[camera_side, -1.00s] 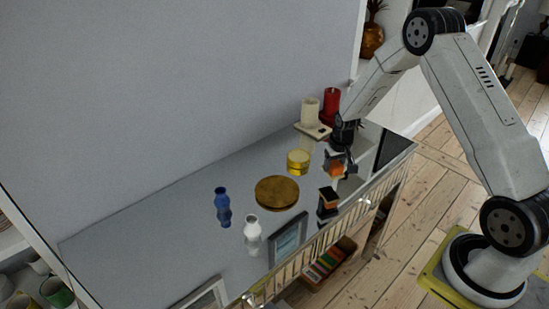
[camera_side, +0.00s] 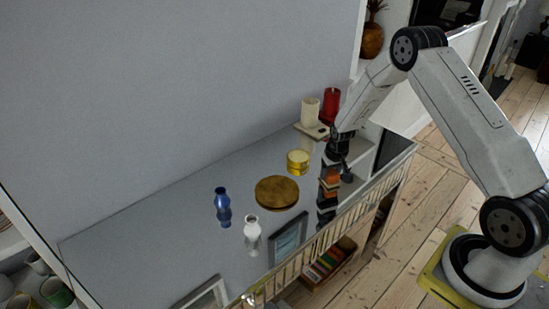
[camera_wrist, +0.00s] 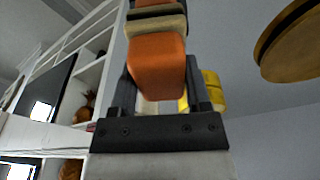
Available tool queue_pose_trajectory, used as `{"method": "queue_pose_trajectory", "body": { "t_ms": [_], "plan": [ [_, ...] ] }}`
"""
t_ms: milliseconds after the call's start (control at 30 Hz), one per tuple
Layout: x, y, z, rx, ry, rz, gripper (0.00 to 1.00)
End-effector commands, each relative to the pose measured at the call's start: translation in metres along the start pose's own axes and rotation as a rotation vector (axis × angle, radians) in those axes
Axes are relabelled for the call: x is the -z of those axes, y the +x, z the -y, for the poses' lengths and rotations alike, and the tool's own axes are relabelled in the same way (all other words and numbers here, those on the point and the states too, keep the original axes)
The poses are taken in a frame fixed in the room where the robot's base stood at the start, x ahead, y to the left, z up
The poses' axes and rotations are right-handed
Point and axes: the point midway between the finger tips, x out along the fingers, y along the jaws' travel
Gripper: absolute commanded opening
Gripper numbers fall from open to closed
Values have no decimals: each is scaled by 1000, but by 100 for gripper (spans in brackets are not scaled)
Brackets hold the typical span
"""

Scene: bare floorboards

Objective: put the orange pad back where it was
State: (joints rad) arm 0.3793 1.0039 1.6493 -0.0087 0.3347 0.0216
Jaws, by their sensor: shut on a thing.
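The orange pad (camera_wrist: 157,66) is between the two fingers of my gripper (camera_wrist: 160,92) in the wrist view. In the side view my gripper (camera_side: 333,174) holds the orange pad (camera_side: 331,180) close above a small dark stand (camera_side: 327,206) near the cabinet's front edge. Beyond the pad, the wrist view shows a tan and dark block with more orange at the picture's top. From the side, pad and stand overlap, so I cannot tell whether they touch.
A round brown board (camera_side: 277,193), a yellow tin (camera_side: 298,162), a white vase (camera_side: 252,235), a blue vase (camera_side: 222,207) and a picture frame (camera_side: 288,238) stand nearby on the grey top. A cream candle (camera_side: 310,111) and red candle (camera_side: 331,105) are behind.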

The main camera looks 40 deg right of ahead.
Motion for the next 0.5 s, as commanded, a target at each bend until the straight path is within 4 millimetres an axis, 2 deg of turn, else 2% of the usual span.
{"method": "queue_pose_trajectory", "body": {
  "t_ms": [300,333,400,433,500],
  "plan": [
    [0,3,0,0,0,-1,6],
    [0,3,0,0,0,-1,71],
    [0,2,0,0,0,-1,93],
    [0,2,0,0,0,-1,96],
    [0,2,0,0,0,-1,96]
  ]
}}
